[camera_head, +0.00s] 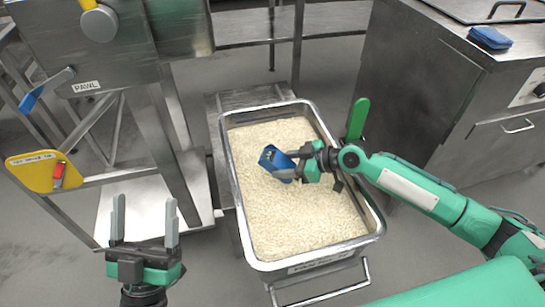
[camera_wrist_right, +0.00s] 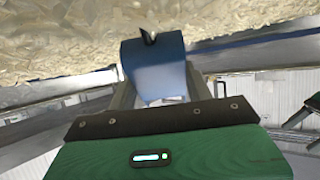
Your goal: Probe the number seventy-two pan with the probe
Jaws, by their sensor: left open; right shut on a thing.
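A deep metal pan (camera_head: 232,190) full of pale rice (camera_head: 290,222) stands on a cart in the middle of the head view. My right gripper (camera_head: 298,166) is over the rice, shut on a blue probe (camera_head: 275,160). In the right wrist view the blue probe (camera_wrist_right: 155,70) is between the fingers, with a dark tip against the rice (camera_wrist_right: 70,35). I cannot tell how deep the tip goes. My left gripper (camera_head: 145,218) is open and empty at the lower left, apart from the pan.
A metal machine labelled PAWL (camera_head: 88,87) stands at the left, with a yellow board (camera_head: 40,171) holding a red item. A green handle (camera_head: 358,118) sticks up by the pan's right rim. A steel cabinet (camera_head: 455,100) at the right bears a blue cloth-like item (camera_head: 490,37).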

